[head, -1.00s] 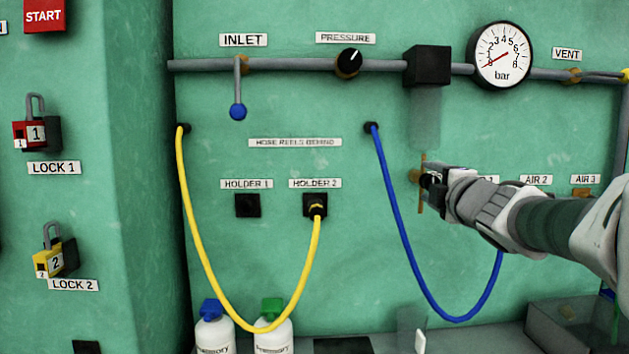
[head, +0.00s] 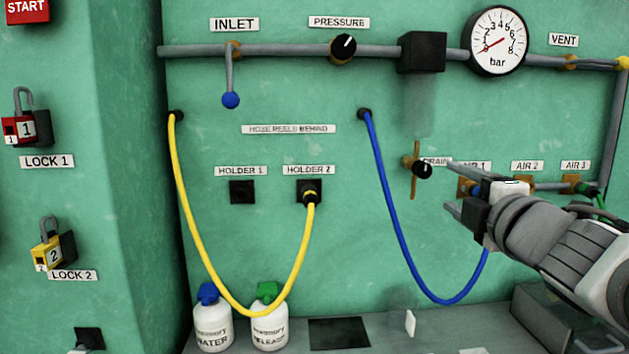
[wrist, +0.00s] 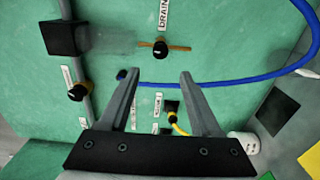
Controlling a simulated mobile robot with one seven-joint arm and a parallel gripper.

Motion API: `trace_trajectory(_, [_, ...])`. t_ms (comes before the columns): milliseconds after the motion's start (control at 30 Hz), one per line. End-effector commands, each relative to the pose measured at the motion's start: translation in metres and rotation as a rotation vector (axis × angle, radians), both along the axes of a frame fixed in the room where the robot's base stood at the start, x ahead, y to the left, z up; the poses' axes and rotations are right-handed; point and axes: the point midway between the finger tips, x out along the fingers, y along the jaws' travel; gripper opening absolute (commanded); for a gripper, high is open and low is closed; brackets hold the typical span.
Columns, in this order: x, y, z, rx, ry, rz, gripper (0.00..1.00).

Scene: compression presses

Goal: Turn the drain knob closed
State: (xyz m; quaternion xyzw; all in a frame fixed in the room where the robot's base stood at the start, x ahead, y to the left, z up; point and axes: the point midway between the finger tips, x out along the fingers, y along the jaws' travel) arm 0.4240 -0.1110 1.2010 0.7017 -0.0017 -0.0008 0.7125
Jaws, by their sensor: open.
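The drain knob (head: 422,170) is a small black knob with a white mark, on a brass fitting with a thin upright brass rod (head: 414,185) behind it. In the head view the mark appears to point right. The DRAIN label (head: 436,161) is partly covered by a finger of mine. My gripper (head: 451,187) is open and empty, to the right of the knob and apart from it, its fingers pointing left. In the wrist view the knob (wrist: 160,48) lies beyond the gap between my open fingers (wrist: 160,75).
A blue hose (head: 396,215) hangs left of the knob and passes below my gripper. The AIR 1 valve (head: 468,188) is partly behind my gripper. The pipe with the black block (head: 422,52) and gauge (head: 497,42) runs above. A grey box (head: 560,320) stands lower right.

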Motion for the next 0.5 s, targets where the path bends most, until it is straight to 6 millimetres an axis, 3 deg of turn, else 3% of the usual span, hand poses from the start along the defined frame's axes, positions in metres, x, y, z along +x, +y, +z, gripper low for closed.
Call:
trace_trajectory(200, [-0.032,0.000,0.003,0.000,-0.002,0.000,0.65])
trace_trajectory(500, [-0.047,0.000,0.000,-0.001,0.000,0.000,0.65])
